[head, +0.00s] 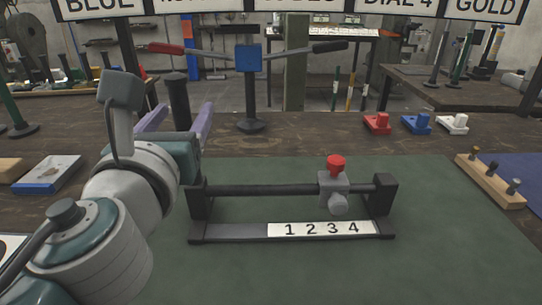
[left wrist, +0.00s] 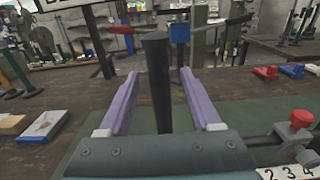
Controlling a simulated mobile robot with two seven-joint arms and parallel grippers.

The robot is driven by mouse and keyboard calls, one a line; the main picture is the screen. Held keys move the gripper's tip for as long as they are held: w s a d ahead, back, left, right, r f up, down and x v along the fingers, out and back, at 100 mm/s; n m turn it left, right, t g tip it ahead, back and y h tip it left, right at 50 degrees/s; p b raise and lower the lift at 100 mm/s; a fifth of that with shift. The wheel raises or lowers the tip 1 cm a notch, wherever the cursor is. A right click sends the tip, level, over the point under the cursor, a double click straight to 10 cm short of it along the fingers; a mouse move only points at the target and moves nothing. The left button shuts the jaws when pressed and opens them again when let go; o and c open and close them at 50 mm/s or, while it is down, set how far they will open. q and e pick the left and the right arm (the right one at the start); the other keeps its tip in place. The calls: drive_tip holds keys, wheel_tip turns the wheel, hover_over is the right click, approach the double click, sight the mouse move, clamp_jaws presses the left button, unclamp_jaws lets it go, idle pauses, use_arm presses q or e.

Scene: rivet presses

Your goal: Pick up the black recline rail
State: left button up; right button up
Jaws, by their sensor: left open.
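A black upright post (head: 179,98) with a thicker capped top stands at the left of the green mat; its foot is hidden by my left gripper. A long dark horizontal bar (head: 262,190) is held between two black end blocks, with a grey slider and red knob on it. The frames do not settle which is the black recline rail. My left gripper (head: 188,106) is open, its purple fingers pointing away. In the left wrist view the post (left wrist: 157,85) shows between the spread fingers (left wrist: 158,72), with gaps on both sides. My right gripper is not in view.
A strip marked 1 2 3 4 (head: 322,229) lies before the bar. A blue-headed stand (head: 249,60) with red and black levers rises behind. Red, blue and white blocks (head: 416,124) sit back right; a wooden peg board (head: 490,180) lies right. The front green mat (head: 330,275) is clear.

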use_arm(q)
drive_tip(key=shift+c, duration=0.2)
clamp_jaws()
idle(0.4)
drive_tip(key=shift+r, duration=0.1)
idle(0.7)
